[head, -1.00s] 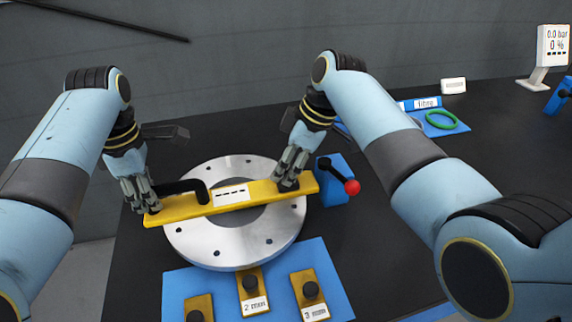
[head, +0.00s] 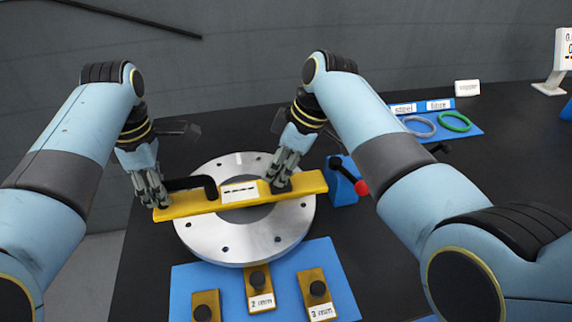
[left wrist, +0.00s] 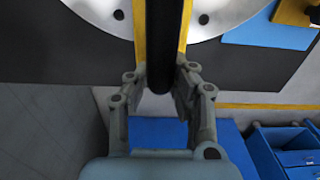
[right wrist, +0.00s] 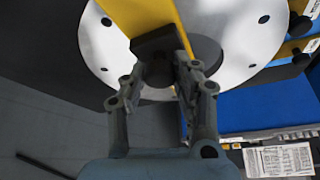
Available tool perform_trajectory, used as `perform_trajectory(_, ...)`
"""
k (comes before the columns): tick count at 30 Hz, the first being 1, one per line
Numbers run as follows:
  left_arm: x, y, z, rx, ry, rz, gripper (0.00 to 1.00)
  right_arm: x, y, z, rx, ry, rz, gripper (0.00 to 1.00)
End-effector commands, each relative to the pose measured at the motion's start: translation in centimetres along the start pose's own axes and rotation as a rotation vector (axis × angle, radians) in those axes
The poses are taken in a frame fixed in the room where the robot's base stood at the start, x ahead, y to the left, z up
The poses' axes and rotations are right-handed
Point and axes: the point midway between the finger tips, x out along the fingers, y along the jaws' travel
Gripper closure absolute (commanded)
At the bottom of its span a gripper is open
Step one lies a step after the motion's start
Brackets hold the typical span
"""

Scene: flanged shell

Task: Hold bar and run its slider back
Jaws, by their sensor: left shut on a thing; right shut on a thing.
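The yellow bar (head: 225,200) lies across the silver flanged ring (head: 300,225), with a white label at its middle. A black bent handle (head: 195,183) rises from its left part. My left gripper (head: 158,202) is shut on the handle at the bar's left end; in the left wrist view the handle (left wrist: 165,45) runs between the fingers. My right gripper (head: 281,183) is shut on the black slider, which sits on the bar right of the label. The slider (right wrist: 160,42) shows between the fingers in the right wrist view.
A blue block with a red-knobbed lever (head: 361,187) stands beside the bar's right end. A blue mat (head: 235,287) in front holds several yellow gauges with black knobs. Green (head: 454,121) and grey (head: 419,126) rings lie on a blue tray at the back right.

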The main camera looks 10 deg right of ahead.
Motion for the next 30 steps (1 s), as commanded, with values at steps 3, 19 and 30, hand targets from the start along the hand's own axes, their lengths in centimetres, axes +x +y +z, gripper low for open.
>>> perform_trajectory(3, 0.1, -0.1, 0.1, 0.000, -0.003, -0.001, 1.00, 0.0, 0.0, 0.0, -0.001, 0.001, -0.001, 0.67)
perform_trajectory(19, 0.1, -0.1, 0.3, 0.001, -0.007, -0.001, 1.00, -1.0, 0.1, 0.0, -0.001, 0.001, 0.002, 0.48)
perform_trajectory(30, 0.1, -0.1, 0.3, 0.001, -0.007, -0.001, 1.00, -8.8, 0.1, 0.0, -0.003, 0.002, 0.003, 0.48)
